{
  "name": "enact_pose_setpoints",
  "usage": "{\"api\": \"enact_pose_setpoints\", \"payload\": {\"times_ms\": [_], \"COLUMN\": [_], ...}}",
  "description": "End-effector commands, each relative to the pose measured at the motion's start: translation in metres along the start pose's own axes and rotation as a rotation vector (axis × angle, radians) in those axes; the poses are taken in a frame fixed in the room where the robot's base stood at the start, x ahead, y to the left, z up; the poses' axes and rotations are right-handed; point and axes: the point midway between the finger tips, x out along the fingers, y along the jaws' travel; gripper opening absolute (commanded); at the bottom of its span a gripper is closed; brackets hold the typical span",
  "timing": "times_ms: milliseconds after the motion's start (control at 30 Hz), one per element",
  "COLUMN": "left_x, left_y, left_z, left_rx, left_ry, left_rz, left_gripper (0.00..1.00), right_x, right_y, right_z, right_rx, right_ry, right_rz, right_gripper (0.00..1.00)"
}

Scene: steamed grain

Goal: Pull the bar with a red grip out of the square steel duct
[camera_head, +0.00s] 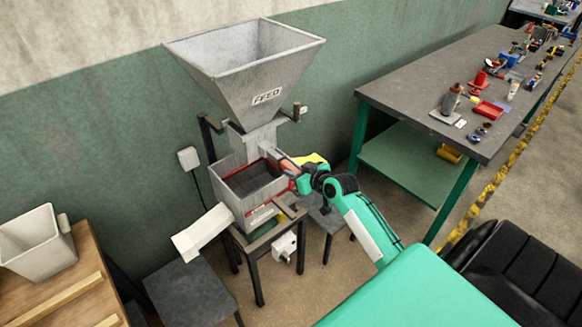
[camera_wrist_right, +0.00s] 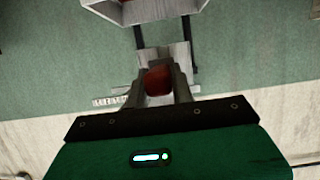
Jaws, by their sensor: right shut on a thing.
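The square steel duct (camera_head: 262,138) runs down from under the grey FEED hopper (camera_head: 243,70) in the head view. My right gripper (camera_head: 290,167) reaches in from the right, beside the duct's lower part. In the right wrist view the red grip (camera_wrist_right: 157,80) of the bar sits between my two fingers, and the gripper is shut on it. The duct is partly seen just beyond the fingers. The bar's shaft is hidden, so I cannot tell how far it is inside the duct. My left gripper is in neither view.
An open box with dark grain (camera_head: 252,178) stands below the duct on a dark frame, with a pale chute (camera_head: 202,231) at its left. A long workbench (camera_head: 415,92) with tools is at right. A white bin (camera_head: 38,243) stands at far left.

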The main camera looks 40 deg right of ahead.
Motion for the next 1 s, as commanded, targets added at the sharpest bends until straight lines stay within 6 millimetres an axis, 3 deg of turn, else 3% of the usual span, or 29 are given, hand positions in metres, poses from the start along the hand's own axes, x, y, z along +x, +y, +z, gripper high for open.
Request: {"api": "enact_pose_setpoints", "payload": {"times_ms": [500,867,900,1000], "left_x": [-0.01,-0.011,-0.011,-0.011], "left_y": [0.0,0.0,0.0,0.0], "left_z": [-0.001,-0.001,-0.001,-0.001], "left_rx": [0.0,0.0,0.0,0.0], "left_ry": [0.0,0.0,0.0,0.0], "left_rz": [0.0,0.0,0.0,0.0], "left_gripper": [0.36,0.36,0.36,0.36], "right_x": [-0.034,-0.038,-0.038,-0.038], "right_y": [0.0,0.0,0.0,0.0], "right_z": [0.012,0.014,0.014,0.014], "right_rx": [-0.002,-0.001,-0.001,-0.001], "right_ry": [0.002,0.004,0.004,0.003], "right_rz": [0.0,0.0,0.0,0.0], "right_gripper": [0.0,0.0,0.29,0.49]}}
